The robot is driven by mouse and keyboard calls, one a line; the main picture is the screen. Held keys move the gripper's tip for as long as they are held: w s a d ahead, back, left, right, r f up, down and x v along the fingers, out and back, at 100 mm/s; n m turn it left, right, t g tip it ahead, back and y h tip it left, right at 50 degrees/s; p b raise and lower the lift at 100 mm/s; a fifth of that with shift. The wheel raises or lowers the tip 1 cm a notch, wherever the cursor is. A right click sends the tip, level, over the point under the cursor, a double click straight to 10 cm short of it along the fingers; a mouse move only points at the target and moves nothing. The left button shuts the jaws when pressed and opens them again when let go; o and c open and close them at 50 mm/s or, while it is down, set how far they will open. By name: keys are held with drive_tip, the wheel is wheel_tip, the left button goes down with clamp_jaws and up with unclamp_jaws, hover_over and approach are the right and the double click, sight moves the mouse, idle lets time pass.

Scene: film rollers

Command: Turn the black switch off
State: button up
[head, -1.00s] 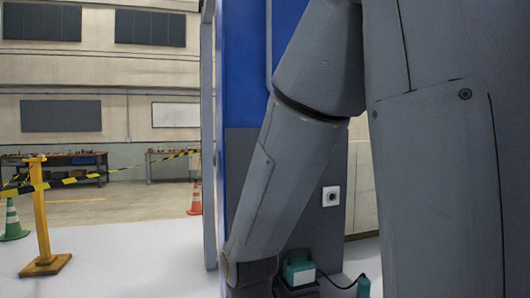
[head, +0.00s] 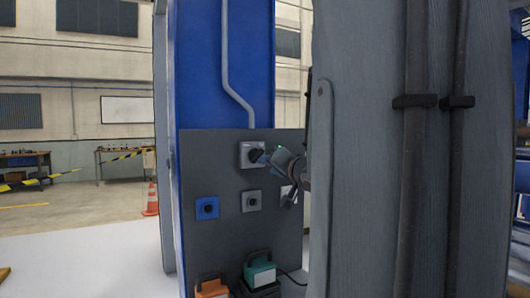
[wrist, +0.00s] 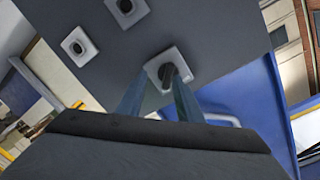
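The black switch is a black knob on a light square plate (head: 245,147), the highest of several switches on the dark grey panel. My gripper (head: 262,156) is at this knob in the head view, reaching in from the right and partly hiding it. In the wrist view the black knob (wrist: 170,76) sits at the fingertips, with my gripper (wrist: 161,80) pointing at the plate. Its two fingers stand apart, one toward each side of the knob. Whether either finger touches the knob cannot be told.
Below are a blue switch (head: 207,208) and a light grey one (head: 251,201). Another light plate (head: 288,194) is partly behind my arm. A green case (head: 259,272) and an orange case (head: 212,289) stand at the panel's foot. A grey conduit (head: 225,60) runs above.

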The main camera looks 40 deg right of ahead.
sight(262, 152)
drive_tip(key=shift+t+y, duration=0.3)
drive_tip(key=shift+t, duration=0.3)
drive_tip(key=w+d+r, duration=0.1)
drive_tip(key=w, duration=0.1)
drive_tip(key=w+d+r, duration=0.1)
drive_tip(key=w, duration=0.1)
drive_tip(key=w+r, duration=0.1)
drive_tip(key=w, duration=0.1)
drive_tip(key=shift+d+p, duration=0.3)
drive_tip(key=shift+d, duration=0.1)
clamp_jaws()
